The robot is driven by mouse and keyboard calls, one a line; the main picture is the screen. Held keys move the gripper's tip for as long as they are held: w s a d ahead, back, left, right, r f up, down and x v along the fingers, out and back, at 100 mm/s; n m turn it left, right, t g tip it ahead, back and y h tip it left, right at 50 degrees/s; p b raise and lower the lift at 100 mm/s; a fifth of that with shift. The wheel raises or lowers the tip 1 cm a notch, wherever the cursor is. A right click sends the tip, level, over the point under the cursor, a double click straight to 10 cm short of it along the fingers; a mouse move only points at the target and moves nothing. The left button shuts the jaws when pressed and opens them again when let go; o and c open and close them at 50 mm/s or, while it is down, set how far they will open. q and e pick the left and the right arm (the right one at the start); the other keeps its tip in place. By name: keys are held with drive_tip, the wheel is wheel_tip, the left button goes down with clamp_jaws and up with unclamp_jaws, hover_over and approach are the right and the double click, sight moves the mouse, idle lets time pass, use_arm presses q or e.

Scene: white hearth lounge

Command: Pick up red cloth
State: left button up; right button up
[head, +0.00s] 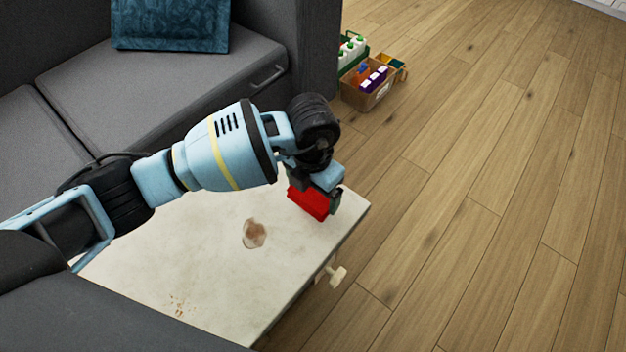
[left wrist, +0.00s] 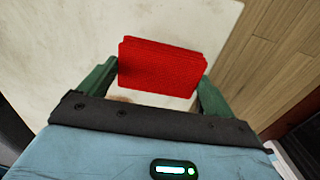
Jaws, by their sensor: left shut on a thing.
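The red cloth (head: 309,201) is a small folded block at the far right corner of the pale table (head: 205,235) in the head view. My left gripper (head: 322,196) is at the cloth and shut on it. In the left wrist view the cloth (left wrist: 162,66) sits between the two green fingers of my left gripper (left wrist: 158,88), with the table top (left wrist: 60,50) behind it. I cannot tell whether the cloth touches the table. My right gripper is not in view.
A brown stain (head: 254,233) and some crumbs (head: 180,304) mark the table top. A grey sofa (head: 170,75) with a blue cushion (head: 170,25) stands behind. A cardboard box (head: 368,93) of bottles is on the floor. The wooden floor (head: 480,180) at right is clear.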

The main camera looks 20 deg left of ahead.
use_arm(q)
drive_tip(key=s+p, duration=0.1)
drive_tip(key=s, duration=0.3)
drive_tip(key=s+d+r+p, duration=0.1)
drive_tip(key=s, duration=0.2)
drive_tip(key=s+d+p, duration=0.1)
drive_tip(key=s, duration=0.3)
drive_tip(key=shift+s+r+p, duration=0.15)
drive_tip(key=shift+s+p, duration=0.15)
drive_tip(key=shift+s, duration=0.05)
drive_tip(key=shift+s+d, duration=0.1)
drive_tip(key=shift+s, duration=0.75)
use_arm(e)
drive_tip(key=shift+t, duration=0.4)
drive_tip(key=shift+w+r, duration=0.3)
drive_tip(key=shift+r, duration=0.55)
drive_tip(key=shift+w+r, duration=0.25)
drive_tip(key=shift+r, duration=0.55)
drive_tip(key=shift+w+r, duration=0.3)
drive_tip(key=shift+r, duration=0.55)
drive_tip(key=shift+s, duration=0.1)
